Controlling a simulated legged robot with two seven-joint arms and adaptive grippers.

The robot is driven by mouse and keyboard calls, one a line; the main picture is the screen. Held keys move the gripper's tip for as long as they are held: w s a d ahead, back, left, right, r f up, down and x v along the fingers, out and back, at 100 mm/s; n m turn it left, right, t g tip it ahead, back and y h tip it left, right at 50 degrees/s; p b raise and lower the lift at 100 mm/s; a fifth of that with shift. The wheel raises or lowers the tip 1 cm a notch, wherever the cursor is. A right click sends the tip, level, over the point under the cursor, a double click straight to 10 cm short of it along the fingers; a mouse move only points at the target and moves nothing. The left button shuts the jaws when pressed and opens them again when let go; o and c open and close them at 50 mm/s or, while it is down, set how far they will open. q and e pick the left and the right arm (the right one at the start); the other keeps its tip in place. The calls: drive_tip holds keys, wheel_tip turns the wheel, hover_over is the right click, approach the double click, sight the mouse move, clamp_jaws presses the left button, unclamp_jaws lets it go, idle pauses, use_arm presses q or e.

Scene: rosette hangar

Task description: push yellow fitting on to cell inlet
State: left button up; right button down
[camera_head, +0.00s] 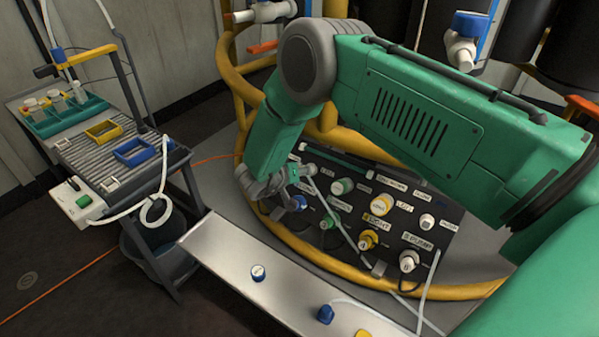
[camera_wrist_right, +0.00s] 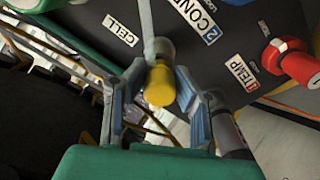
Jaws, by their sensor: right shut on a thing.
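The yellow fitting (camera_wrist_right: 160,86) is between the fingers of my right gripper (camera_wrist_right: 157,80) in the right wrist view. The gripper is shut on it. A grey collar and a pale tube show just beyond the fitting, close to the dark panel (camera_wrist_right: 240,75) with its CELL label (camera_wrist_right: 121,30). I cannot tell whether the fitting touches an inlet or is seated on one. In the head view my right gripper (camera_head: 268,186) is at the left end of the panel (camera_head: 335,205), and its fitting is not clear there. My left gripper is out of view.
Labelled connectors crowd the panel, including a red one (camera_wrist_right: 298,64) and a yellow one (camera_head: 369,239). A metal shelf (camera_head: 215,248) in front bears a white-and-blue cap (camera_head: 258,273) and a blue fitting (camera_head: 325,313). A cart (camera_head: 150,158) stands left. A yellow pipe (camera_head: 330,270) curves around the panel.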

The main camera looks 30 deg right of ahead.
drive_tip(key=shift+d+f, duration=0.2)
drive_tip(key=shift+d, duration=0.1)
idle(0.4)
drive_tip(key=c, duration=1.3)
unclamp_jaws()
drive_tip(key=shift+o, duration=0.2)
drive_tip(key=shift+a, duration=0.1)
drive_tip(key=v, duration=1.1)
drive_tip(key=shift+a+r, duration=0.2)
drive_tip(key=shift+a, duration=0.2)
